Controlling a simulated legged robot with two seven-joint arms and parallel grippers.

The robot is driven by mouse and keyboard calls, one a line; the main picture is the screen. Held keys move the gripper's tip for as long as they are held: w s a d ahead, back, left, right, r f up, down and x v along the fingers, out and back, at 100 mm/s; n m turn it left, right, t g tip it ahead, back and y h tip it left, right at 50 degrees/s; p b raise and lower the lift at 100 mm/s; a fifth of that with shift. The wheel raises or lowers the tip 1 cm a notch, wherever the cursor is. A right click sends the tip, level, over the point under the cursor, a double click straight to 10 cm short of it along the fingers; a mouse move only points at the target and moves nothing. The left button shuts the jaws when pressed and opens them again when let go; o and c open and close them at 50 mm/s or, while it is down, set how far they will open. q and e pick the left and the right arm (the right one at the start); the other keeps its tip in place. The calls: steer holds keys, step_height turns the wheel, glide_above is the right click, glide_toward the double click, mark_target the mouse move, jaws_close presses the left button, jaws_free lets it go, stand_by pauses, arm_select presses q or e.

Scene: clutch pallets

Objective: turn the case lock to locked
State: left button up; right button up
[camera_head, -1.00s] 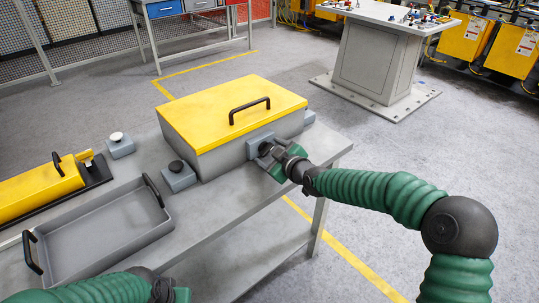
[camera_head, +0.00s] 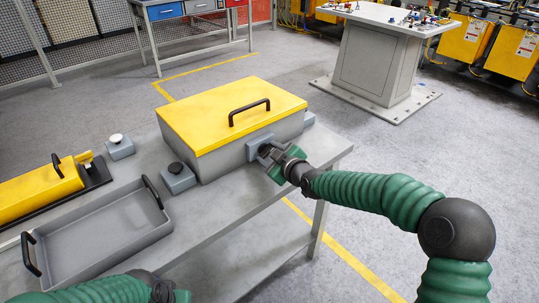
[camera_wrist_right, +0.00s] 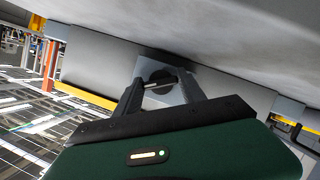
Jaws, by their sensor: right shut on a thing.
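The case (camera_head: 232,125) is a grey box with a shut yellow lid and a black handle on top, standing on the grey table. Its lock sits on a grey plate (camera_head: 256,147) on the front face near the right end. My right gripper (camera_head: 266,154) is at this plate, its fingers shut on the lock's knob. In the right wrist view the round dark lock (camera_wrist_right: 158,84) shows between the two fingertips, with a pale bar across it. My left gripper (camera_head: 178,296) is only partly in view at the bottom edge, away from the case.
A grey tray (camera_head: 100,235) with black handles lies left of the case. Two small button boxes, one with a black top (camera_head: 178,178) and one with a white top (camera_head: 120,147), stand beside it. A yellow case (camera_head: 38,190) lies far left.

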steer(key=n+b, duration=0.1)
steer(key=b, duration=0.2)
steer(key=f+n+t+h+b, duration=0.1)
steer(key=n+b, duration=0.1)
steer(key=b, duration=0.1)
steer(key=shift+s+a+f, duration=0.1)
steer(key=shift+s+a, duration=0.05)
steer(key=shift+n+t+b, duration=0.6)
steer(key=shift+n+b, duration=0.3)
steer(key=shift+b, duration=0.4)
steer(key=o, duration=1)
steer(key=shift+c, duration=0.2)
steer(key=o, duration=0.4)
steer(key=shift+r, duration=0.2)
steer(key=shift+s+r, duration=0.1)
